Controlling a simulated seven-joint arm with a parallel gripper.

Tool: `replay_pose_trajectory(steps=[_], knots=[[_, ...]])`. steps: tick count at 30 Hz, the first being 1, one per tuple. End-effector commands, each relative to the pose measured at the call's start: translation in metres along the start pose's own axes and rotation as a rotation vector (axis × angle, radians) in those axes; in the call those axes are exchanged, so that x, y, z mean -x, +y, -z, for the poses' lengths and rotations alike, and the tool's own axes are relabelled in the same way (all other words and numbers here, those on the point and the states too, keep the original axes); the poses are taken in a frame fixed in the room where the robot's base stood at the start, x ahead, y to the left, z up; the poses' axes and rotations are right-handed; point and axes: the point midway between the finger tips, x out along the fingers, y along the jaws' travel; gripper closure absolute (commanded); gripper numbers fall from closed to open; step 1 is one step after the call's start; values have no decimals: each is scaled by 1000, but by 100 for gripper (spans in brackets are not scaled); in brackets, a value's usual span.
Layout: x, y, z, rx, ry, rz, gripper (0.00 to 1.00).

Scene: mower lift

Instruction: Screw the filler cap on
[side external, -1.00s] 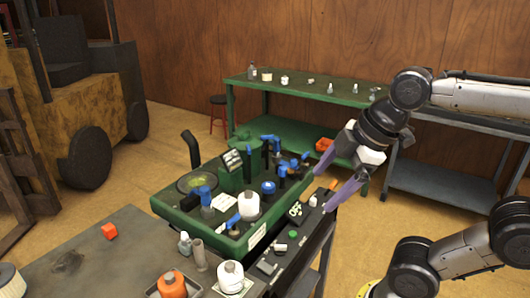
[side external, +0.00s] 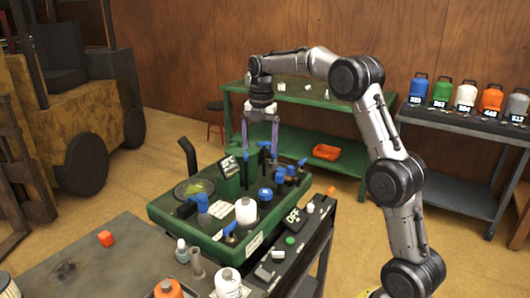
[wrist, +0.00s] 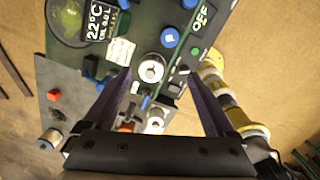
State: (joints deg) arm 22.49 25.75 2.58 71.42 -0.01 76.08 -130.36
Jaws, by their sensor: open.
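The green machine tray (side external: 190,222) holds several blue-topped fittings and a round sight window. A round blue cap (side external: 265,194) sits on it, and a similar blue cap (wrist: 168,37) shows in the wrist view. I cannot tell for certain which part is the filler cap. My gripper (side external: 260,154) points down over the back of the machine, its purple fingers apart with nothing visibly held. The fingers also spread wide in the wrist view (wrist: 157,78).
A dark panel reading OFF (side external: 292,216) adjoins the tray's right side. A small display (wrist: 100,20) reads 22°C. The grey table (side external: 85,255) in front holds an orange cube (side external: 106,238) and bottles. A green bench (side external: 300,93) and coloured jugs (side external: 466,92) stand behind.

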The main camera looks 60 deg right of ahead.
Motion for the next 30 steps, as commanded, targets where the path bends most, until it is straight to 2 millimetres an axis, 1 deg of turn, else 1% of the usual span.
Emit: replay_pose_trajectory(steps=[1,3,6,8,11,14,24,30], knots=[[-16,-2,-9,-17,16,21,9],[-31,-7,-15,-33,35,43,9],[-42,-12,-19,-46,48,58,9],[-44,-14,-21,-51,47,58,9],[-52,-14,-20,-51,49,60,9],[-66,-15,-19,-51,49,61,9],[-128,-19,-15,-51,49,60,9],[-158,-20,-14,-51,47,59,9]])
